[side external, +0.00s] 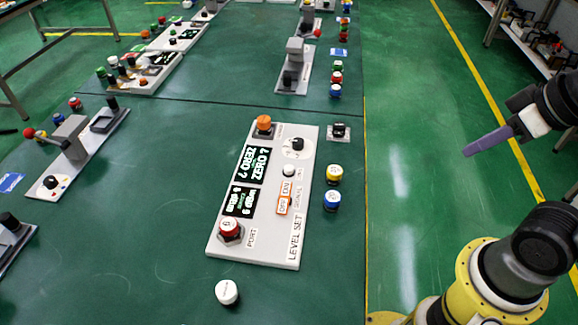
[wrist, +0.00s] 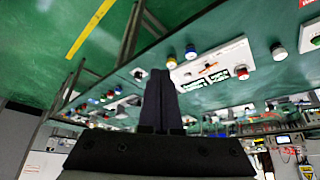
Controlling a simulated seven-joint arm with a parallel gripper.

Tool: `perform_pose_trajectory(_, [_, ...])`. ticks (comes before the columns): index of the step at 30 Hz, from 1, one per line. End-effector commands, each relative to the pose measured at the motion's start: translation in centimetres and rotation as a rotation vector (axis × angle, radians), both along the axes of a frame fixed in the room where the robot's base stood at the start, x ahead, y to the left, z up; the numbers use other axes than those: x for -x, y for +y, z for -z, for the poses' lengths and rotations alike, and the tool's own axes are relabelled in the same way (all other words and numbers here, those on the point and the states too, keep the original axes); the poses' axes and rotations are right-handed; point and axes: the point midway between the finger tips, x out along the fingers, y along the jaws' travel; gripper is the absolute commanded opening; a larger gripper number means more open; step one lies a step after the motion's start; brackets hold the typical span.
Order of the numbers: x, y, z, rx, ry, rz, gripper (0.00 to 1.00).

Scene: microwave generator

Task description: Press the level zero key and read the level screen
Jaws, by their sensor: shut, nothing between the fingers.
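The white LEVEL SET panel (side external: 282,250) lies on the green bench in the side view, and part of a white panel with lit screens shows in the wrist view. Its upper black screen (side external: 252,164) reads "ZERO ?" and its lower screen (side external: 240,201) appears to read "6 dBm". A small white button (side external: 289,170) sits below the dial; its label is too small to read, so I cannot tell whether it is the level zero key. My gripper (side external: 467,152) is shut and empty, off to the right of the panel and apart from it. Its closed fingers (wrist: 158,73) also show in the wrist view.
The panel also carries an orange knob (side external: 264,123), a white dial (side external: 300,154), an orange-framed switch (side external: 284,205) and a red knob (side external: 230,228). Yellow (side external: 334,173) and blue (side external: 332,199) buttons stand to its right. A white cap (side external: 227,291) stands in front. Other panels occupy the bench behind.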

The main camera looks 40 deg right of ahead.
Motion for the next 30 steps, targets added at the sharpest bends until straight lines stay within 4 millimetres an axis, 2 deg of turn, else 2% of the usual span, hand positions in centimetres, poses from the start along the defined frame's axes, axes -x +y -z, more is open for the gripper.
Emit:
perform_pose_trajectory(8, [-0.4,-0.1,-0.2,0.004,-0.022,-0.001,0.00])
perform_pose_trajectory(11, [-1.8,-0.6,-1.3,0.038,-0.095,-0.010,0.00])
perform_pose_trajectory(14, [-4.3,-1.6,-3.5,0.106,-0.205,-0.031,0.00])
perform_pose_trajectory(18, [-9.6,-2.5,-6.5,0.239,-0.343,-0.109,0.00])
perform_pose_trajectory(22, [-15.1,-2.1,-8.4,0.354,-0.441,-0.231,0.00])
perform_pose_trajectory(26, [-20.7,-0.2,-8.6,0.439,-0.512,-0.389,0.00])
perform_pose_trajectory(30, [-25.9,3.0,-6.9,0.489,-0.559,-0.575,0.00])
